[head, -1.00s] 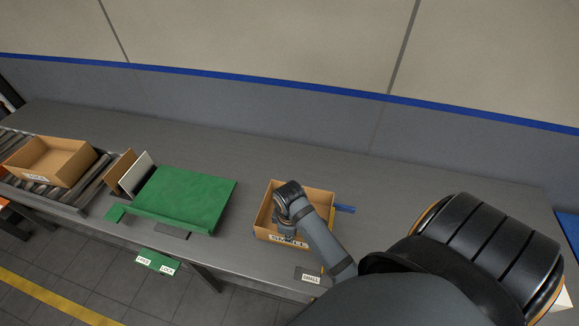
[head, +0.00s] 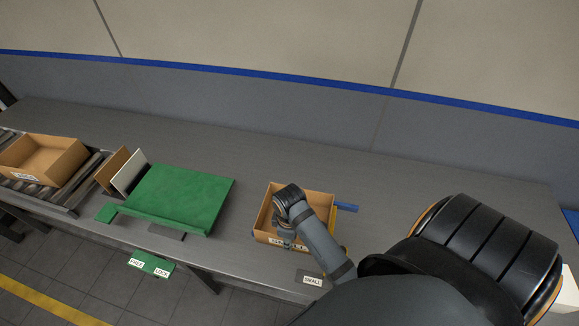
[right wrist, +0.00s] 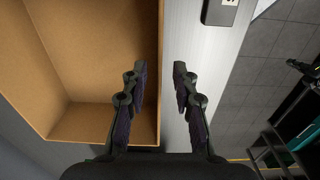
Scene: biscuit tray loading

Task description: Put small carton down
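The small carton (head: 264,218) is an open-topped brown box on the grey table, right of centre in the head view. Its front label is partly hidden by my right gripper (head: 288,241), which reaches down at the front wall. In the right wrist view the carton (right wrist: 95,122) fills the left side. The fingers of my right gripper (right wrist: 162,88) are apart, one on the inner side of the carton's wall and one outside, with gaps beside the wall. The carton appears to rest flat on the table. My left gripper is not in view.
A green board (head: 183,195) lies left of the carton, with upright brown and white panels (head: 129,173) beside it. A larger carton (head: 38,160) sits on rollers at far left. A "SMALL" tag (head: 312,281) is at the table's front edge. The back of the table is clear.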

